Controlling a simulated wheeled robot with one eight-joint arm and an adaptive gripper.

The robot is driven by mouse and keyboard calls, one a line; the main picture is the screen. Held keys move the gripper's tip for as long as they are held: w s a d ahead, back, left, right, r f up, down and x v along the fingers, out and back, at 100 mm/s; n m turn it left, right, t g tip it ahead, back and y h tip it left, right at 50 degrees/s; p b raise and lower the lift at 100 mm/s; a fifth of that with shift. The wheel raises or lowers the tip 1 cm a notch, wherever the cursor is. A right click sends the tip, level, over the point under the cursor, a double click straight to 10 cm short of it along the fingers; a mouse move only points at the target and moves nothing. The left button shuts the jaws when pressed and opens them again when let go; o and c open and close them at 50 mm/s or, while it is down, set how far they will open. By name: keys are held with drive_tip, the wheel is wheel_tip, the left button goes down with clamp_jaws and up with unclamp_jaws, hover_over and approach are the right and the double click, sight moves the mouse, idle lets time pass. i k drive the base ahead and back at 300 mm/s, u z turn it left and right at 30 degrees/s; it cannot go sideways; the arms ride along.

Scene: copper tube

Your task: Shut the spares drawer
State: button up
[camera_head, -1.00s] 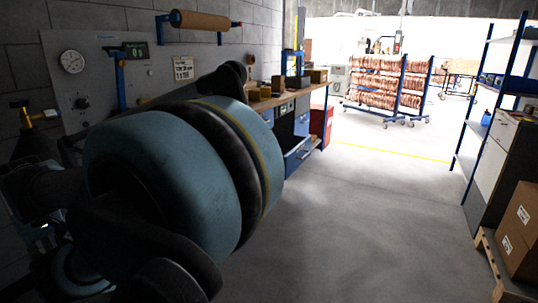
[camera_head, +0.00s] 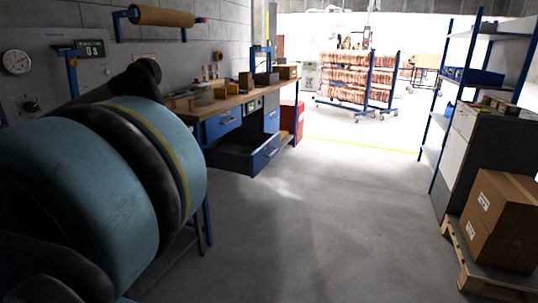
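A workbench (camera_head: 184,104) stands along the left wall and has blue-fronted drawers. A lower drawer with a blue front (camera_head: 265,156) stands pulled out, its dark side showing; I cannot read a label that marks it as the spares drawer. Above it, one blue drawer (camera_head: 224,121) on the left and another (camera_head: 272,121) on the right look shut. My gripper is not visible.
A red cabinet (camera_head: 291,118) stands beyond the bench. A rack of copper pieces (camera_head: 355,80) stands at the back. The middle floor (camera_head: 320,215) is clear.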

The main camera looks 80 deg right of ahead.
sight(239, 148)
drive_tip(key=k, duration=1.45)
drive_tip(key=z, duration=2.2)
drive_tip(key=i, duration=1)
drive_tip(key=z, duration=0.05)
